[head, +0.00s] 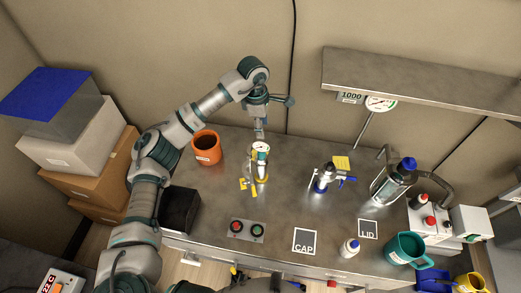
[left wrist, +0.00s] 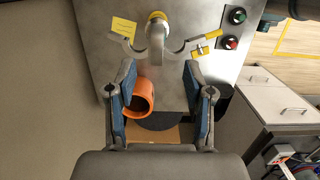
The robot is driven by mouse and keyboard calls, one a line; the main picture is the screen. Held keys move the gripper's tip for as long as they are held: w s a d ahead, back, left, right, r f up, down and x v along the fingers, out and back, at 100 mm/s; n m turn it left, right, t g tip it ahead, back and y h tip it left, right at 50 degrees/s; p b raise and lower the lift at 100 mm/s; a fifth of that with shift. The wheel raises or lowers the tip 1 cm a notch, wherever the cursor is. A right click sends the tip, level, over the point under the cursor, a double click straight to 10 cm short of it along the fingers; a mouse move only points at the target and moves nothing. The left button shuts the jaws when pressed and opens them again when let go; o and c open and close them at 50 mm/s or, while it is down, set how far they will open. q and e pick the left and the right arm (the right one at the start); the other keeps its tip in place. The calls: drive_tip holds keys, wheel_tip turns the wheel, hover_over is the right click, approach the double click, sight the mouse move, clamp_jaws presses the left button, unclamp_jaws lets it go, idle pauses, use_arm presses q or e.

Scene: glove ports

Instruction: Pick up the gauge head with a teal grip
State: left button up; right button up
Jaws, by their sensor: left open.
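A round white dial gauge (head: 382,103) on a thin stem stands at the back right, under the shelf's front edge. I cannot make out a teal grip on it. My left gripper (head: 260,133) is above and behind the mid-bench fixture, pointing down. Its jaws (left wrist: 163,85) are apart with nothing held between them. My right gripper is not visible.
An orange mug (head: 206,147) is left of the fixture; it also shows beyond the jaws (left wrist: 140,97). A blue-handled device (head: 325,177), a caged bottle (head: 392,184), a teal mug (head: 405,248) and a white bottle (head: 349,248) stand right. A metal shelf (head: 430,80) overhangs the back.

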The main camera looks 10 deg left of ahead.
sight(258, 140)
use_arm(q)
drive_tip(key=f, duration=0.1)
drive_tip(key=d+f, duration=0.1)
drive_tip(key=f, duration=0.3)
drive_tip(key=shift+w+d+f, duration=0.1)
drive_tip(key=shift+w+d, duration=0.2)
drive_tip(key=shift+d, duration=0.1)
drive_tip(key=shift+a+f, duration=0.25)
drive_tip(key=a+f, duration=0.1)
drive_tip(key=a+f+p, duration=0.1)
drive_tip(key=f, duration=0.1)
drive_tip(key=shift+a, duration=0.25)
drive_tip(key=shift+d+f, duration=0.2)
drive_tip(key=shift+f, duration=0.9)
drive_tip(key=shift+w+d+f, duration=0.1)
drive_tip(key=shift+d+f, duration=0.05)
drive_tip(key=shift+d, duration=1)
drive_tip(key=c, duration=0.7)
drive_tip(key=shift+a, duration=0.3)
clamp_jaws()
drive_tip(key=shift+a, duration=0.7)
drive_tip(key=shift+d, duration=0.15)
use_arm(e)
drive_tip(key=s, duration=0.3)
drive_tip(key=shift+s+f, duration=0.1)
drive_tip(key=shift+s, duration=0.2)
